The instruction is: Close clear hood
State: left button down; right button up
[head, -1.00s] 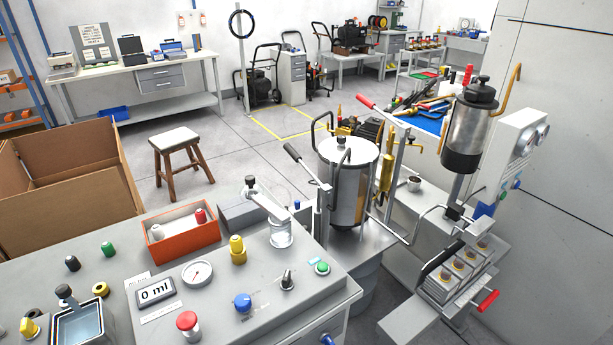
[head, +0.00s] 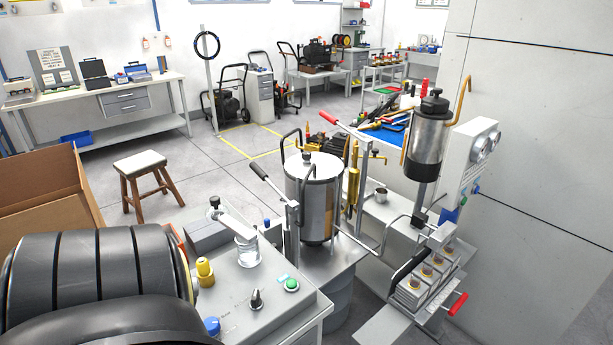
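I cannot make out for certain which part is the clear hood. A small clear cylinder (head: 248,250) stands on the grey control bench (head: 265,312), with a pale flat bar (head: 238,228) and black knob above it. Beside it a steel vessel (head: 314,205) with a white lid stands upright, with a black-gripped lever (head: 259,172) at its left and a red-gripped lever (head: 328,118) behind. Neither gripper shows. A large dark ribbed link of my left arm fills the lower left and hides much of the bench.
A cardboard box (head: 40,200) and stool (head: 141,175) stand at left. A steel canister (head: 428,140) and a sample rack (head: 425,285) stand at right. Open floor lies behind.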

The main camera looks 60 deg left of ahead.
aim_at(243, 232)
jog(key=z, duration=0.15)
jog(key=i, duration=1.55)
jog(key=u, duration=2.75)
